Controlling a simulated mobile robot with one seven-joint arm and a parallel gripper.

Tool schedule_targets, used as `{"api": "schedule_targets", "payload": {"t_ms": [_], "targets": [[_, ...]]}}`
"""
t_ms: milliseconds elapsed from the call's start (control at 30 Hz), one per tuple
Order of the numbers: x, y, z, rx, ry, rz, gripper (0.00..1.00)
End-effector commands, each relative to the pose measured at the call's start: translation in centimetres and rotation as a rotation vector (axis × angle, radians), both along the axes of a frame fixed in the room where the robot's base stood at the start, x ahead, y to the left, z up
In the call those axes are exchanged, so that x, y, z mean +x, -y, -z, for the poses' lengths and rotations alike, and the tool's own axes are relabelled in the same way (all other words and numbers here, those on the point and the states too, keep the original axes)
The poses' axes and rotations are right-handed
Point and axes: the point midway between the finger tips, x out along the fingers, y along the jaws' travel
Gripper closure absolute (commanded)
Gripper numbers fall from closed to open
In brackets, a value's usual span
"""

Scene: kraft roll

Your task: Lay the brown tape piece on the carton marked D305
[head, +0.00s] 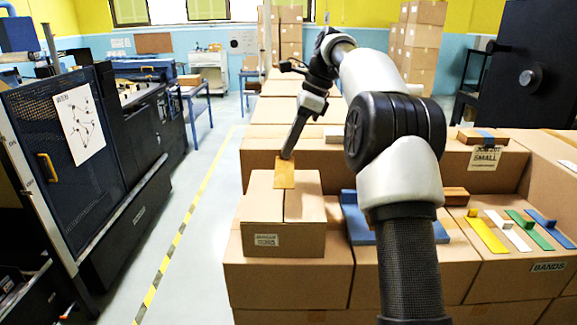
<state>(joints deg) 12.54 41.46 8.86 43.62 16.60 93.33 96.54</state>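The brown tape piece (285,175) is a flat orange-brown strip in the head view. It overlaps the far edge of a closed carton (248,211) and lines up with the carton's top seam. My gripper (287,156) points down at the far end of the strip and appears shut on it. The fingers are too small to see clearly. I cannot tell whether the strip touches the carton top. The carton has a white label (266,240) on its front, too small to read.
Right of the carton lie a blue piece (357,220), partly behind my arm, and yellow (487,233), white, green and blue strips on a box marked BANDS (547,267). A box marked SMALL (485,158) stands behind. A clear aisle (190,215) runs left.

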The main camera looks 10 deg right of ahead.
Motion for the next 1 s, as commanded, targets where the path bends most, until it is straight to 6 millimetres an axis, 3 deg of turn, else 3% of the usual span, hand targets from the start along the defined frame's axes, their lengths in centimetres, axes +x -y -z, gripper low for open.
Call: {"api": "schedule_targets", "payload": {"t_ms": [400,867,1000], "targets": [[0.0,0.0,4.9,0.000,-0.001,0.001,1.00],[0.0,0.0,5.7,0.000,0.000,0.000,1.00],[0.0,0.0,5.7,0.000,0.001,0.000,0.76]]}}
